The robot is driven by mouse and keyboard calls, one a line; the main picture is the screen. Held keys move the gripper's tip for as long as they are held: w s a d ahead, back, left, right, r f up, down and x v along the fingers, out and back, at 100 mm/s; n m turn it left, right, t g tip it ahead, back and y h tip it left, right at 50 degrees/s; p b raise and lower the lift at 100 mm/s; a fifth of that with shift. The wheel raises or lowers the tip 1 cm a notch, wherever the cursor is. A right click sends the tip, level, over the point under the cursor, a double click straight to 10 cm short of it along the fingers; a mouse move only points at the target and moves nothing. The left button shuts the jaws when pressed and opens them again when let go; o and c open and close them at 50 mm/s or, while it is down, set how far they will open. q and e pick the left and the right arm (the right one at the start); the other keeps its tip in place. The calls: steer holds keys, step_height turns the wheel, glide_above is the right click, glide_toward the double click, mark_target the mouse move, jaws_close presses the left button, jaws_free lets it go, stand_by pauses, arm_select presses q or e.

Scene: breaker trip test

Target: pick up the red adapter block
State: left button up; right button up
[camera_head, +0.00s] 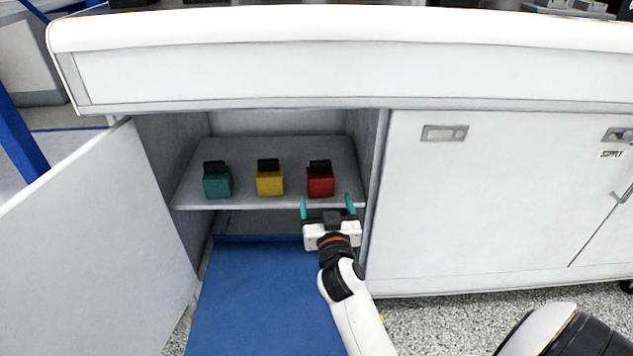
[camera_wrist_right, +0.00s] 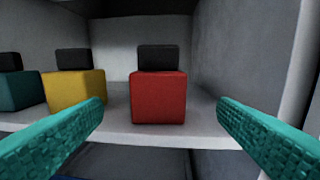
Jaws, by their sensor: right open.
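The red adapter block (camera_head: 320,183) is a red cube with a black top part. It stands upright on the cabinet shelf (camera_head: 340,152), rightmost of three blocks. In the right wrist view the red block (camera_wrist_right: 158,97) is near the middle, beyond the fingertips and between their lines. My right gripper (camera_head: 328,204) is open and empty, with teal fingers pointing at the block from just in front of the shelf edge. In the right wrist view the fingers (camera_wrist_right: 160,108) are spread wide, one on each side. My left gripper is not in view.
A yellow block (camera_head: 270,182) and a teal block (camera_head: 217,185) stand left of the red one on the shelf. The cabinet's side wall (camera_head: 366,145) is close on the right. An open door (camera_head: 95,245) is at left. A blue surface (camera_head: 262,300) lies below.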

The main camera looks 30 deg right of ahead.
mark_target(322, 184)
steer(key=x, duration=0.3)
steer(key=shift+w+d, duration=0.1)
steer(key=shift+w, duration=0.2)
steer(key=shift+r+x, duration=0.15)
steer(key=shift+x, duration=1.2)
steer(key=shift+r+x, duration=0.1)
steer(key=shift+x, duration=1.3)
jaws_close()
steer(key=shift+r, duration=0.25)
